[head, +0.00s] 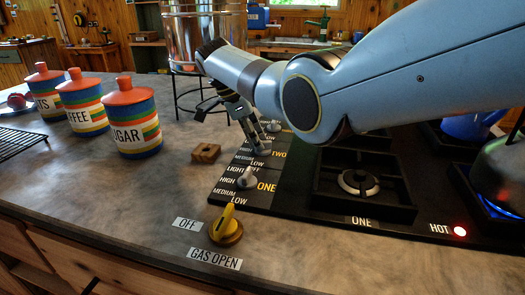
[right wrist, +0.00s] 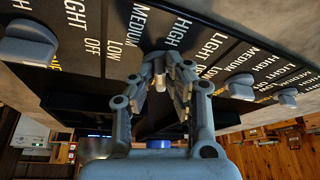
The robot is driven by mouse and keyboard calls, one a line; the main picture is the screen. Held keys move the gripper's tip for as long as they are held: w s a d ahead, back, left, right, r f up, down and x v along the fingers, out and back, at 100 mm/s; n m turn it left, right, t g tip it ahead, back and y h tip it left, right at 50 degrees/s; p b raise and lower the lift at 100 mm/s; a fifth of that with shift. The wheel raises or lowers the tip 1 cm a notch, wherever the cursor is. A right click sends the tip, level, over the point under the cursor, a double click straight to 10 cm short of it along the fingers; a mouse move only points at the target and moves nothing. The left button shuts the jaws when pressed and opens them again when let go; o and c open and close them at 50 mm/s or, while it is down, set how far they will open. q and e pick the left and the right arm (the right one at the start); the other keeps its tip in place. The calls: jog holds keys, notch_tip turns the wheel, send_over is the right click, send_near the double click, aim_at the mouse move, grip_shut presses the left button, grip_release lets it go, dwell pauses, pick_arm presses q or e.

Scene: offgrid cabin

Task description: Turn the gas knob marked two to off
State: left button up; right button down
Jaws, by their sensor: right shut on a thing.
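The gas knob marked two (head: 261,147) is a small grey knob on the black stove panel (head: 285,185), beside the yellow word TWO. My right gripper (head: 256,146) reaches down onto it from above and is shut on it. In the right wrist view, the fingers of my right gripper (right wrist: 160,88) stand on both sides of the grey knob (right wrist: 158,70). The fingers cover much of the knob, so its exact pointing is hard to tell. The words MEDIUM, LOW and OFF show beside it. My left gripper is not in view.
Knob one (head: 247,179) sits nearer the front, and another knob (head: 273,126) lies beyond. A yellow gas valve (head: 227,226) and a small wooden block (head: 206,153) are on the counter.

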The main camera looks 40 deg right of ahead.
jog(key=shift+s+f, duration=0.1)
jog(key=shift+f, duration=0.05)
jog(key=shift+w+f+m+g+y+b, duration=0.15)
jog(key=shift+m+g+b, duration=0.15)
jog(key=shift+m+b, duration=0.6)
jog(key=shift+w+m+g+y+b, duration=0.25)
jog(key=shift+m+b, duration=0.35)
jog(key=shift+b, duration=0.6)
jog(key=shift+s+m+b, duration=0.2)
jog(key=shift+m+b, duration=0.1)
jog(key=shift+d, duration=0.1)
